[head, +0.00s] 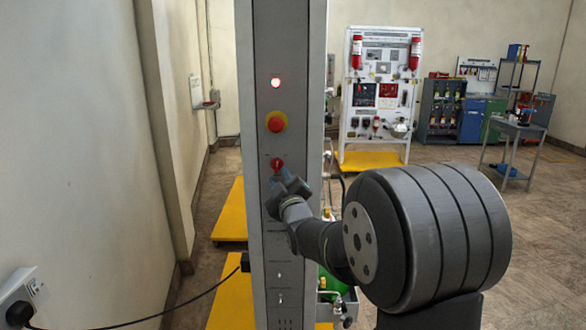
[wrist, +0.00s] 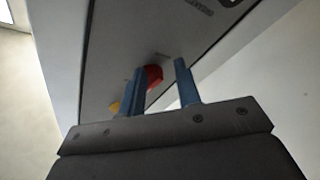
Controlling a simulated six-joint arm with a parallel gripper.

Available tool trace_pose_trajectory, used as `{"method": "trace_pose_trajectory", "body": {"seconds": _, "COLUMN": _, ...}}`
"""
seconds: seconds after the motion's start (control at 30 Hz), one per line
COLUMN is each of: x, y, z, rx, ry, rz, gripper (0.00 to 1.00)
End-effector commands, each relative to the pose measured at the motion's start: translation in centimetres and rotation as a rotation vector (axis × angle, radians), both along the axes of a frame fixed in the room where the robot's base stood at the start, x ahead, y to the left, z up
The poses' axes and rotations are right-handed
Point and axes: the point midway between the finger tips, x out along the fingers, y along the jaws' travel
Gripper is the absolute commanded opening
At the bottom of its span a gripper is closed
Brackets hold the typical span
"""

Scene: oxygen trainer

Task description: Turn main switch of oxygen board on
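The oxygen board (head: 280,50) is a tall grey panel in the middle of the head view. Its main switch (head: 277,164) looks like a small red rotary knob, below a red mushroom button on a yellow base (head: 276,121). My gripper (head: 283,180) is just below the red switch, close to the panel face. In the wrist view my gripper (wrist: 160,66) has its two blue fingers spread apart. A red knob (wrist: 153,75), likely the switch, shows between them, partly behind the left finger. Contact cannot be told. The switch's handle angle is unclear.
Small toggles (head: 280,273) sit lower on the panel. A black cable (head: 170,309) runs from a wall socket (head: 22,294) to the board. Yellow platforms (head: 232,215) and a distant equipment board (head: 380,85) stand behind.

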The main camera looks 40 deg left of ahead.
Motion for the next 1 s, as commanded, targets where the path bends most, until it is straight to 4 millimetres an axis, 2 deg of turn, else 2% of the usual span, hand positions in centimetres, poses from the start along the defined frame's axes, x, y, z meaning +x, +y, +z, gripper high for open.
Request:
{"method": "trace_pose_trajectory", "body": {"seconds": 0.07, "x": -0.3, "y": -0.1, "z": -1.4, "rx": -0.094, "ry": -0.021, "rz": 0.027, "gripper": 0.31}}
{"method": "trace_pose_trajectory", "body": {"seconds": 0.1, "x": -2.0, "y": 0.4, "z": -1.7, "rx": -0.149, "ry": -0.053, "rz": 0.063, "gripper": 0.31}}
{"method": "trace_pose_trajectory", "body": {"seconds": 0.27, "x": -7.2, "y": 0.6, "z": -4.3, "rx": -0.419, "ry": -0.211, "rz": 0.171, "gripper": 0.31}}
{"method": "trace_pose_trajectory", "body": {"seconds": 0.4, "x": -10.5, "y": -0.8, "z": -6.8, "rx": -0.676, "ry": -0.404, "rz": 0.228, "gripper": 0.31}}
{"method": "trace_pose_trajectory", "body": {"seconds": 0.6, "x": -12.4, "y": -4.2, "z": -8.4, "rx": -1.001, "ry": -0.733, "rz": 0.212, "gripper": 0.31}}
{"method": "trace_pose_trajectory", "body": {"seconds": 0.77, "x": -12.2, "y": -7.1, "z": -7.1, "rx": -1.207, "ry": -1.032, "rz": 0.112, "gripper": 0.31}}
{"method": "trace_pose_trajectory", "body": {"seconds": 0.87, "x": -12.0, "y": -8.7, "z": -5.1, "rx": -1.301, "ry": -1.223, "rz": 0.007, "gripper": 0.31}}
{"method": "trace_pose_trajectory", "body": {"seconds": 1.0, "x": -12.0, "y": -10.4, "z": -1.4, "rx": -1.375, "ry": -1.463, "rz": -0.168, "gripper": 0.31}}
